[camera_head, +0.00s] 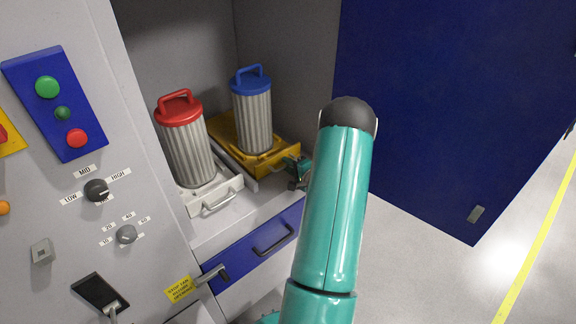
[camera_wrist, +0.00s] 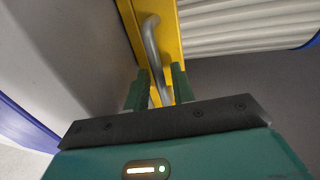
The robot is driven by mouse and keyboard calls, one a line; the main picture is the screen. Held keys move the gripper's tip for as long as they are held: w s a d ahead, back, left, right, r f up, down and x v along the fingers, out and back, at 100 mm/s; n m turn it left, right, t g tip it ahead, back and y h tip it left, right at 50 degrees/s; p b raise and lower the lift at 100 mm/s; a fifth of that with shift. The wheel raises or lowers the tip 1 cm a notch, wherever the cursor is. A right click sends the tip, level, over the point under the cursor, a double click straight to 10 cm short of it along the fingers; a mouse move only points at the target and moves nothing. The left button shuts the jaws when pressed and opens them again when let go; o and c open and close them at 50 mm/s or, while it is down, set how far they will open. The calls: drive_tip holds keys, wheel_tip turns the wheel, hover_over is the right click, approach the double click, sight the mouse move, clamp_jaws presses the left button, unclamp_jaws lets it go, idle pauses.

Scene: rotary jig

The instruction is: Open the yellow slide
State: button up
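The yellow slide (camera_head: 222,132) sits in the cabinet at the right and carries a ribbed filter with a blue cap (camera_head: 252,115). In the wrist view the yellow slide's front (camera_wrist: 168,32) is close ahead, with its grey bar handle (camera_wrist: 150,40). My gripper (camera_wrist: 160,76) has its two green fingers apart, one on each side of the handle's lower part, with small gaps visible.
A white slide (camera_head: 226,192) with a red-capped filter (camera_head: 190,145) is left of the yellow one. A blue drawer (camera_head: 255,250) is below. The open blue door (camera_head: 440,110) stands at the right. A control panel (camera_head: 60,200) is at the left.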

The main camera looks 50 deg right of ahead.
drive_tip(key=shift+w+d+f, duration=0.1)
drive_tip(key=shift+w, duration=0.25)
clamp_jaws()
drive_tip(key=shift+s, duration=0.1)
drive_tip(key=f+v, duration=0.3)
drive_tip(key=v, duration=1.3)
drive_tip(key=s+f+v, duration=0.1)
drive_tip(key=f+v, duration=0.2)
drive_tip(key=v, duration=1.4)
drive_tip(key=shift+s, duration=0.35)
drive_tip(key=shift+f, duration=0.1)
